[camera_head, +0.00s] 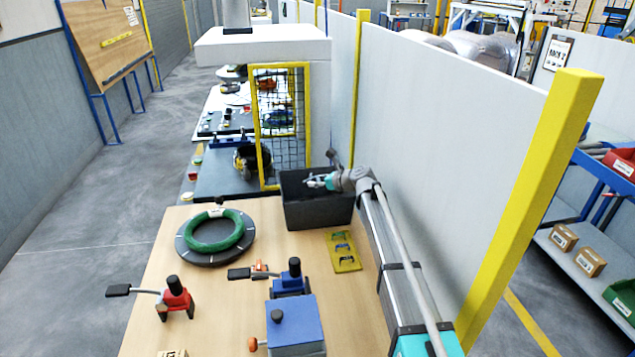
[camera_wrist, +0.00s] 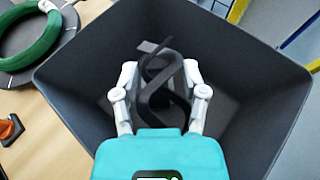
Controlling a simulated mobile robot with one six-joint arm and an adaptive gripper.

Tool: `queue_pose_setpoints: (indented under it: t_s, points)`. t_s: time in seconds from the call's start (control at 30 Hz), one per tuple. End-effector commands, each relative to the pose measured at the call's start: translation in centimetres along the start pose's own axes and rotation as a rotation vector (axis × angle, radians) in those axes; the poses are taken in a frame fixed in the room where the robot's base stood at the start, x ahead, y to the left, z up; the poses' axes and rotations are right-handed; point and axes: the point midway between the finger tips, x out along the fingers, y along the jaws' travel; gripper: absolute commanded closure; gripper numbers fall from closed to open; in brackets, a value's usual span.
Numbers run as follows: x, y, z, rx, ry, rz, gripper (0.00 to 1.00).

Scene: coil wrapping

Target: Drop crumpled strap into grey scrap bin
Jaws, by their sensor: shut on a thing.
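The grey scrap bin (camera_head: 318,214) stands at the back right of the wooden table. My gripper (camera_head: 318,181) is over the bin's opening in the head view. In the wrist view my gripper (camera_wrist: 160,85) points down into the bin (camera_wrist: 75,95), with its fingers shut on the dark crumpled strap (camera_wrist: 160,100). The strap is a twisted loop between and beyond the fingertips. The bin walls surround it in this view. The strap is too small to make out in the head view.
A green coil (camera_head: 216,231) lies on a round dark turntable to the left. A yellow tray (camera_head: 343,252), a blue tool (camera_head: 293,322) and a red tool (camera_head: 174,295) are nearer. A white partition wall (camera_head: 440,130) runs along the right. A yellow-framed mesh guard (camera_head: 282,130) stands behind the bin.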

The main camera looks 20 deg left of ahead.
Motion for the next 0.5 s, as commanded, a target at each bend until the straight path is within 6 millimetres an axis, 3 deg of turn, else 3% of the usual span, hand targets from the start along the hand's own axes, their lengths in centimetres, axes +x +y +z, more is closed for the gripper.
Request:
queue_pose_setpoints:
  t_s: [0.37, 0.4, 0.5]
  points:
    - [0.02, -0.04, -0.14, 0.000, 0.000, 0.000, 0.77]
    - [0.02, -0.04, -0.14, 0.000, 0.000, -0.001, 0.37]
    - [0.02, -0.05, -0.14, 0.000, 0.000, -0.001, 0.18]
